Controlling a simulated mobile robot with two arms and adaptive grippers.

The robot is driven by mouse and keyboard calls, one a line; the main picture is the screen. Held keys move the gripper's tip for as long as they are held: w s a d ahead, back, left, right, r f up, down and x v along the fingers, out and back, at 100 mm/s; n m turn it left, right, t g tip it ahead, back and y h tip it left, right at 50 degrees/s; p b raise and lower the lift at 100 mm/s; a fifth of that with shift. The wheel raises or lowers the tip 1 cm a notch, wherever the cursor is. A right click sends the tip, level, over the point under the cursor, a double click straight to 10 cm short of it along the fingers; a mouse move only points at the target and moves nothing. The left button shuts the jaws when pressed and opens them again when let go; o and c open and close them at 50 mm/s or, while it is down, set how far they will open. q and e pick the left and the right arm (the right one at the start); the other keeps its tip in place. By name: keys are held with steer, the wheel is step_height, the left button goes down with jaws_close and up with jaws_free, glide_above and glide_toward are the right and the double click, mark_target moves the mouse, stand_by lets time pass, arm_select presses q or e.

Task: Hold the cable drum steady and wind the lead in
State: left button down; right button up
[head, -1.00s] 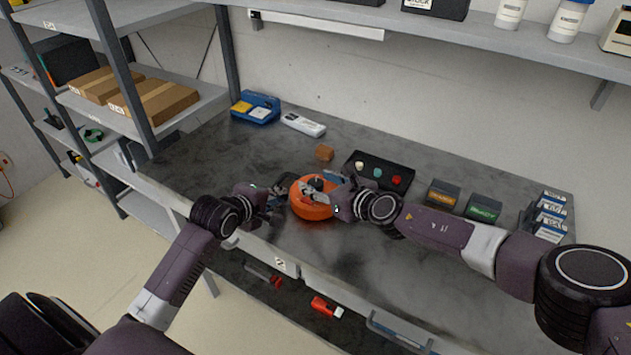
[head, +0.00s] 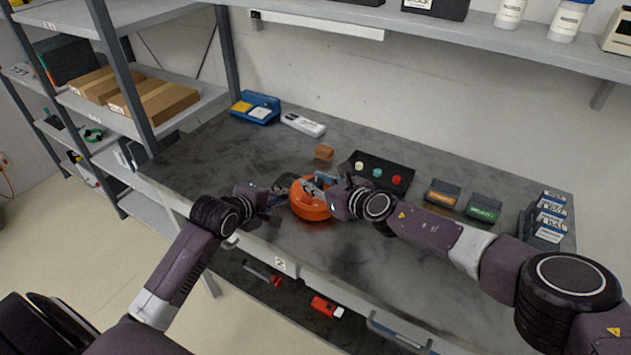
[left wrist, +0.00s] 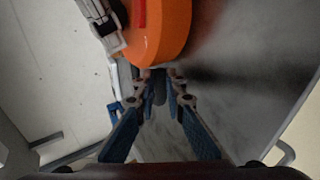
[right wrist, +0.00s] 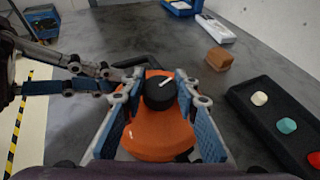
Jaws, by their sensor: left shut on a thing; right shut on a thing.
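The orange cable drum (head: 311,207) lies flat near the front edge of the bench, between my grippers. My left gripper (left wrist: 160,86) is shut on a dark grip at the drum's side; its fingers partly hide that grip. My right gripper (right wrist: 160,98) is over the drum's top, its fingers shut around the black knob (right wrist: 159,88), which has a white mark. The drum also shows in the right wrist view (right wrist: 155,135) and in the left wrist view (left wrist: 165,35). I cannot make out the lead.
A brown block (head: 324,152) and a black tray (head: 398,171) with coloured knobs stand behind the drum. Small labelled boxes (head: 444,192) stand to the right. A blue bin (head: 256,107) stands at the back left. The bench between is clear.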

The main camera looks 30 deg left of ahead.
steer(key=shift+s+a+r+m+t+h, duration=0.1)
steer(key=shift+a+r+m+t+h, duration=0.1)
steer(key=shift+m+t+h, duration=0.15)
steer(key=shift+f+m+t+h, duration=0.1)
steer(key=shift+m+t+h, duration=0.15)
steer(key=shift+m+t, duration=0.5)
steer(key=shift+d+m+t+h, duration=0.1)
steer(key=shift+m+t+h, duration=0.4)
steer(key=shift+d, duration=0.1)
steer(key=o, duration=1.2)
steer(key=shift+d, duration=0.1)
arm_select(q)
steer(key=shift+r, duration=0.1)
arm_select(e)
steer(key=shift+v, duration=5.85)
